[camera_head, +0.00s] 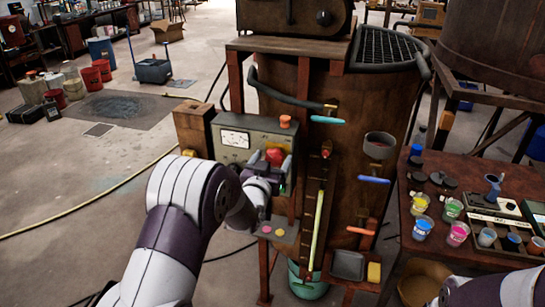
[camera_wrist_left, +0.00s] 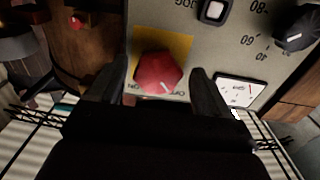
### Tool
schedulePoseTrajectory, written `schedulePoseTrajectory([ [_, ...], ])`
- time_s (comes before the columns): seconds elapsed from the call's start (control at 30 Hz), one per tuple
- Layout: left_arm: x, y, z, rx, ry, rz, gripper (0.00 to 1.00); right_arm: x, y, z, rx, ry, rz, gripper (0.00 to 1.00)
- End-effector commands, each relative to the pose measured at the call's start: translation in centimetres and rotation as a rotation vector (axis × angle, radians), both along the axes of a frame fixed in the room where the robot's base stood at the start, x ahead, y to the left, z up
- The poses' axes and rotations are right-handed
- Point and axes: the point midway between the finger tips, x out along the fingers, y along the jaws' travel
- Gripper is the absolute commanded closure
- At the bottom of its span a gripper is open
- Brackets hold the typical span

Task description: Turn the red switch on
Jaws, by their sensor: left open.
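The red switch (camera_head: 275,156) is a rotary knob on the front of a grey control box fixed to the rusty vat. In the left wrist view the red switch (camera_wrist_left: 158,73) sits on a yellow plate with small lettering below it, and a pale pointer mark shows near its lower edge. My left gripper (camera_head: 273,168) is open in front of the box. My right gripper is out of view.
The control box (camera_head: 232,138) also carries a white gauge (camera_head: 235,139) and an orange-red button (camera_head: 285,121). A black knob (camera_wrist_left: 297,28) lies near the switch. A vertical sight tube (camera_head: 317,230) and coloured valve handles are to the right. A table with paint cups (camera_head: 457,234) stands farther right.

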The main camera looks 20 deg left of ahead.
Motion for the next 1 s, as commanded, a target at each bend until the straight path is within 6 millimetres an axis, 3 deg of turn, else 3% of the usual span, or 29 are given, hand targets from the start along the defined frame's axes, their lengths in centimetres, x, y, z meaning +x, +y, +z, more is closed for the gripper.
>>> schedulePoseTrajectory([
  [0.3,0.3,0.0,0.0,0.0,0.0,-0.001,0.25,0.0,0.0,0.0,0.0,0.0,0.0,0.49],
  [0.47,0.3,0.0,0.0,0.0,0.0,0.0,0.77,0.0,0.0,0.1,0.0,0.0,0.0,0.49],
  [0.77,0.3,0.0,-0.1,0.022,-0.003,0.0,0.78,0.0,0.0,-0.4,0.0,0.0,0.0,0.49],
  [1.0,0.3,0.0,-0.5,0.144,-0.008,0.0,0.78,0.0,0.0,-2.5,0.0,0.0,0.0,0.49],
])
